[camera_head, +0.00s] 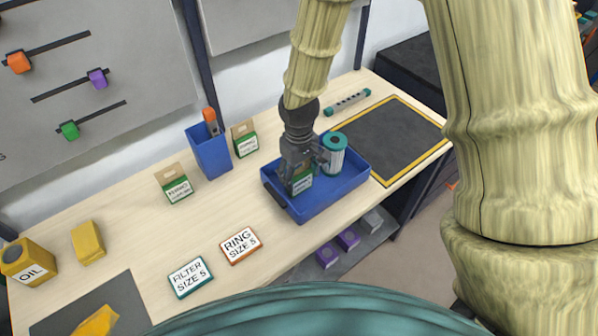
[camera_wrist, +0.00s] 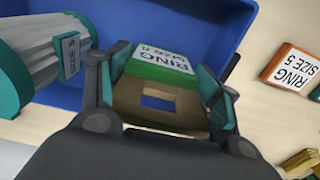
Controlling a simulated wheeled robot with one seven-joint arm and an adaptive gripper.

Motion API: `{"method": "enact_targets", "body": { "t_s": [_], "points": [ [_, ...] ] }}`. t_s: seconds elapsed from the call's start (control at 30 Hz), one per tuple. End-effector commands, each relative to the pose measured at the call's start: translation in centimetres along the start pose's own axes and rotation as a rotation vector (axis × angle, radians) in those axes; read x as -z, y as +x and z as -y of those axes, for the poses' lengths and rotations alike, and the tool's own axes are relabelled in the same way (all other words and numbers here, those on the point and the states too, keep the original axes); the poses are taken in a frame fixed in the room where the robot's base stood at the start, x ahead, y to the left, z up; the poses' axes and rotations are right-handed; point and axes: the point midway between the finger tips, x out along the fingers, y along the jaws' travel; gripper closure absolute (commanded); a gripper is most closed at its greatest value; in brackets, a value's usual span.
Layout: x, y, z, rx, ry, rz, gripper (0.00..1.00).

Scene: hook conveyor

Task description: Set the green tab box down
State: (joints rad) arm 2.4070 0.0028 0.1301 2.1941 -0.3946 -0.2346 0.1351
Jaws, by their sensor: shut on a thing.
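The green tab box (camera_wrist: 165,62) is a cardboard-brown box with a green band and a white label reading RING. In the wrist view it sits between the two fingers of my gripper (camera_wrist: 165,95), which is shut on it. In the head view my gripper (camera_head: 301,165) points down over the blue tray (camera_head: 335,199), and the box (camera_head: 301,183) shows at the fingers, inside the tray's outline. I cannot tell whether it touches the tray floor. A teal and white filter (camera_head: 334,154) stands in the tray beside it; it also shows in the wrist view (camera_wrist: 40,60).
Two similar green-banded boxes (camera_head: 178,185) (camera_head: 245,140) stand on the table near a blue bin (camera_head: 209,152). Label cards for RING (camera_head: 240,244) and FILTER (camera_head: 190,277) lie in front. A dark yellow-edged mat (camera_head: 388,135) lies right of the tray. The table's middle left is clear.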

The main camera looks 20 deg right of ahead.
Motion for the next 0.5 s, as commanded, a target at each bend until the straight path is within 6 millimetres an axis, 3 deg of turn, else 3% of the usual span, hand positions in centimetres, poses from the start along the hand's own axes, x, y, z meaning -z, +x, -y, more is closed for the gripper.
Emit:
{"method": "enact_targets", "body": {
  "t_s": [0.17, 0.2, 0.3, 0.5],
  "points": [
    [-0.01, 0.27, 0.01, 0.0, 0.0, 0.001, 0.6],
    [0.0, 0.25, 0.01, 0.0, 0.0, 0.0, 0.33],
    [0.0, 0.21, 0.01, 0.0, 0.0, 0.0, 0.15],
    [0.0, 0.21, 0.01, 0.0, 0.0, 0.0, 0.15]
  ]
}}
